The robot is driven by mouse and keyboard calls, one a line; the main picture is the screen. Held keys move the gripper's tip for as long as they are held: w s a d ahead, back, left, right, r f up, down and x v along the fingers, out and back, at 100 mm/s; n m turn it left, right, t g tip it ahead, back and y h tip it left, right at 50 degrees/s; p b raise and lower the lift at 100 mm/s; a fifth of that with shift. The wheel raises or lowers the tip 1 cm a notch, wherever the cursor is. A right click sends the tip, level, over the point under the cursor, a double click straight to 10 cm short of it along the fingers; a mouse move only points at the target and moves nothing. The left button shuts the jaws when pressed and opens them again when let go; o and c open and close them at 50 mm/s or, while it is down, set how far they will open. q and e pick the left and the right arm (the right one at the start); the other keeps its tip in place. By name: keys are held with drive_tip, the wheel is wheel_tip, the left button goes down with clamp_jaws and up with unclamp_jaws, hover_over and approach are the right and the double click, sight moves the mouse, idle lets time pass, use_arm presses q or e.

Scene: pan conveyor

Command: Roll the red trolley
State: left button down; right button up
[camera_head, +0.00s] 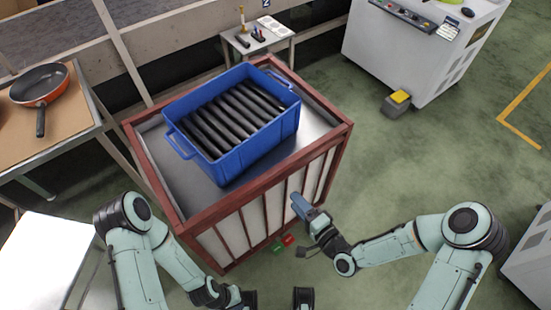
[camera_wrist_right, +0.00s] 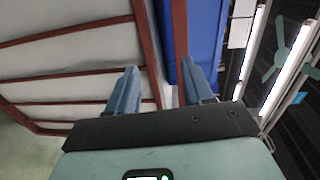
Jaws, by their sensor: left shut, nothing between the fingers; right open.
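The red trolley (camera_head: 222,210) stands in the middle of the head view, with a red frame, pale side panels and a metal top. A blue crate (camera_head: 233,160) with several dark pan handles (camera_head: 232,115) sits on it. My right gripper (camera_head: 299,206) is open at the trolley's near right side, just below the top rim. In the right wrist view, red frame bars (camera_wrist_right: 146,50) show between its fingers (camera_wrist_right: 160,88); whether the fingers straddle or touch one is unclear. My left gripper (camera_head: 246,298) is shut and empty at the bottom edge, its fingertips mostly hidden.
A table with an orange pan (camera_head: 39,84) stands at the left, and a white surface (camera_head: 42,262) below it. A small table (camera_head: 256,40) with tools stands behind the trolley. A white machine (camera_head: 425,45) is at the back right.

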sight(273, 168)
drive_tip(key=shift+t+y, duration=0.4)
drive_tip(key=shift+t, duration=0.1)
drive_tip(key=x, duration=0.4)
drive_tip(key=r+x, duration=0.1)
drive_tip(key=x, duration=0.4)
drive_tip(key=r+x, duration=0.1)
drive_tip(key=x, duration=0.4)
drive_tip(key=shift+w+d+r, duration=0.1)
drive_tip(key=shift+w+d, duration=0.05)
clamp_jaws()
